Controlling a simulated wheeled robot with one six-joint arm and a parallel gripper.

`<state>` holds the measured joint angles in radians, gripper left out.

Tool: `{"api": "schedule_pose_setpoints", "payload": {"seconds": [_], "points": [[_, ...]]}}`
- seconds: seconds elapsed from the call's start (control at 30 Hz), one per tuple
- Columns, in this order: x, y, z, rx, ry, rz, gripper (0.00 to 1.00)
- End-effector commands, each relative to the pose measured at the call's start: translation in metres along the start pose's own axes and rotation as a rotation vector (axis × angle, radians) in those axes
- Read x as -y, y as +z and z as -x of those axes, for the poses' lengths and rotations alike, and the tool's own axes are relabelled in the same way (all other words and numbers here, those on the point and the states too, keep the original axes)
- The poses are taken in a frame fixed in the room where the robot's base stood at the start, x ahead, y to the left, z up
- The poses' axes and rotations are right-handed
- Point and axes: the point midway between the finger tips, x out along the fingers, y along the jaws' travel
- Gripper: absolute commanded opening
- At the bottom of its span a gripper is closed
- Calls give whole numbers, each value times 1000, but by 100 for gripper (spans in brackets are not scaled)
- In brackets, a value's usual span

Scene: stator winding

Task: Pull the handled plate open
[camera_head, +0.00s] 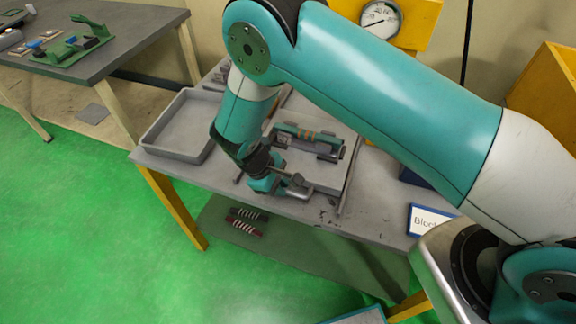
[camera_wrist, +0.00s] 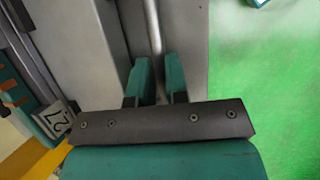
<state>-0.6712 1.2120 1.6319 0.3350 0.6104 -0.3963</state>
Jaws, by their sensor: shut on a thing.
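The handled plate (camera_head: 322,176) is a flat grey slab on the grey workbench, behind and to the right of my gripper in the head view. Its pale metal bar handle (camera_head: 299,190) shows at the bench's front side. My gripper (camera_head: 283,186) points down at the handle and is shut on it. In the wrist view the bar handle (camera_wrist: 152,28) runs between the two green fingers of my gripper (camera_wrist: 158,78). The fingers hide the gripped stretch of the bar. A teal and dark device with striped bands (camera_head: 310,139) sits on the plate.
An empty grey tray (camera_head: 179,151) stands left of my arm on the workbench (camera_head: 375,229). Striped pieces (camera_head: 246,220) lie on the shelf below. A dial gauge (camera_head: 381,19) is behind. A second table (camera_head: 125,35) stands far left. The green floor (camera_head: 90,230) in front is clear.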

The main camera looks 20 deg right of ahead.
Motion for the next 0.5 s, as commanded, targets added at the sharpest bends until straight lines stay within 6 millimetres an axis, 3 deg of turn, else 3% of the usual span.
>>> {"api": "schedule_pose_setpoints", "payload": {"seconds": [0.2,0.5], "points": [[39,2,7,1,2,2,0],[62,3,12,-1,1,0,0]]}}
